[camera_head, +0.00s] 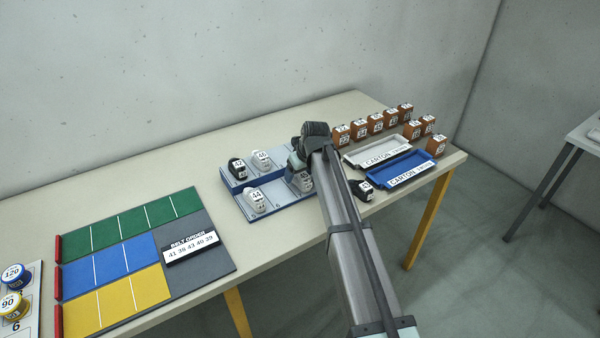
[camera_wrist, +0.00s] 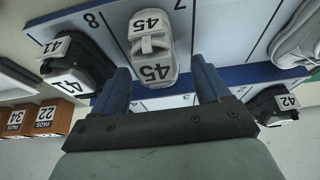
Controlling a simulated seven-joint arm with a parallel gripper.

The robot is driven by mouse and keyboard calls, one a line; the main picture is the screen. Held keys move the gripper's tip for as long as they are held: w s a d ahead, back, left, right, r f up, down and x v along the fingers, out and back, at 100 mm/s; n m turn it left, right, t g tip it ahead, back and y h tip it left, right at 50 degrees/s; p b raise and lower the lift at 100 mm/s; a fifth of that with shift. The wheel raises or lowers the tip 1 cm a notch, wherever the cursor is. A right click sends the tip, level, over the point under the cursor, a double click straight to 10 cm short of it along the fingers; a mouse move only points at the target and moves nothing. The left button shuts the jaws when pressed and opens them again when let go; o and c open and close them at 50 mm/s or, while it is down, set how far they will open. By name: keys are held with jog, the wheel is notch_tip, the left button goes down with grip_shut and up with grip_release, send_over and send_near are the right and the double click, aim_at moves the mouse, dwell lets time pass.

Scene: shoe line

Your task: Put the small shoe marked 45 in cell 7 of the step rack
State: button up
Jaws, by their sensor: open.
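The small shoe marked 45 (camera_wrist: 153,42) is white-grey with two straps. In the wrist view it appears upright on the step rack (camera_wrist: 222,25), in the cell labelled 7, beside cell 8. In the wrist view my gripper (camera_wrist: 160,72) is open, with one finger on each side of the shoe's near end. A gap shows at both fingers. Where the shoe meets the rack is hidden.
A black shoe 41 (camera_wrist: 75,65) is close beside 45, around cell 8. A white shoe 44 (camera_head: 255,200) and black shoe 42 (camera_head: 237,168) occupy other cells. Another black shoe (camera_head: 362,189), carton trays (camera_head: 402,168) and several orange boxes (camera_head: 375,122) are at right.

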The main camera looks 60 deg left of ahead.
jog(key=v, duration=1.2)
jog(key=shift+r, duration=0.15)
